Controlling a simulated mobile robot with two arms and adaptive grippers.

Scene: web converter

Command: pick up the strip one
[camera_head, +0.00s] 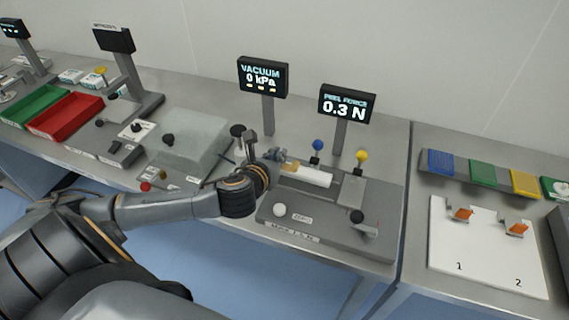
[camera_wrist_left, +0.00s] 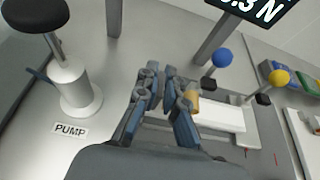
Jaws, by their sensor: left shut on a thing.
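My left gripper (camera_head: 277,158) is at the left end of a white bar (camera_head: 312,175) on the peel-force station. In the left wrist view its fingers (camera_wrist_left: 166,78) are close together. A small tan piece (camera_wrist_left: 193,101) shows at the right finger, at the near end of the white bar (camera_wrist_left: 222,116); the fingers partly hide where they grip. An orange piece (camera_head: 462,214) sits on a small stand above the mark 1 on a white board (camera_head: 455,262), and another (camera_head: 517,228) above the mark 2. My right gripper is not in view.
Blue-knobbed (camera_head: 318,145) and yellow-knobbed (camera_head: 361,156) posts stand behind the bar. Displays read VACUUM 0 kPa (camera_head: 262,76) and 0.3 N (camera_head: 346,104). A PUMP-labelled post with a black knob (camera_wrist_left: 35,15) stands left of the gripper. Green (camera_head: 38,103) and red (camera_head: 68,117) trays lie far left.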

